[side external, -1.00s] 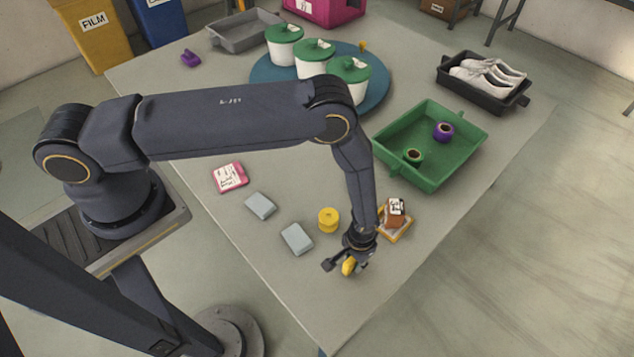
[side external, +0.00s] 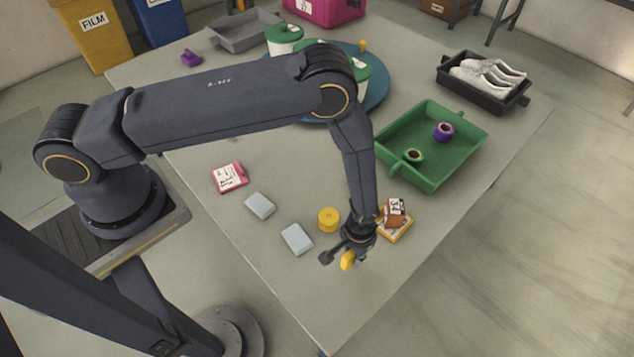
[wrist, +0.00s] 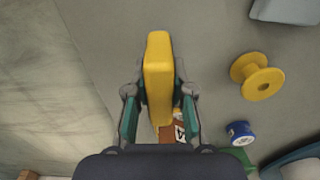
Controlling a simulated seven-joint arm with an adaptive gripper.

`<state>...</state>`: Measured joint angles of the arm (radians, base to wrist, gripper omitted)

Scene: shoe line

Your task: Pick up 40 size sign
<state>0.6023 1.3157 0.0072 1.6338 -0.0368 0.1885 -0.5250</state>
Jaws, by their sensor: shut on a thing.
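My gripper (side external: 343,256) is shut on a yellow block (wrist: 158,75), which also shows at the fingertips in the side view (side external: 348,261). The wrist view shows the block upright between the two teal-padded fingers. I see no number on its visible face, so I cannot tell whether it is the 40 size sign. A brown sign with a white label (side external: 396,208) rests on a yellow-edged piece (side external: 398,233) just right of my wrist. The label's number is too small to read surely. Part of this sign shows behind the held block in the wrist view (wrist: 166,132).
A yellow spool (side external: 329,219), grey-blue blocks (side external: 296,239) and a pink labelled card (side external: 229,177) lie left of my gripper. A green tray (side external: 466,163) stands beyond. The wrist view shows a blue spool (wrist: 240,133). The table's near corner is clear.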

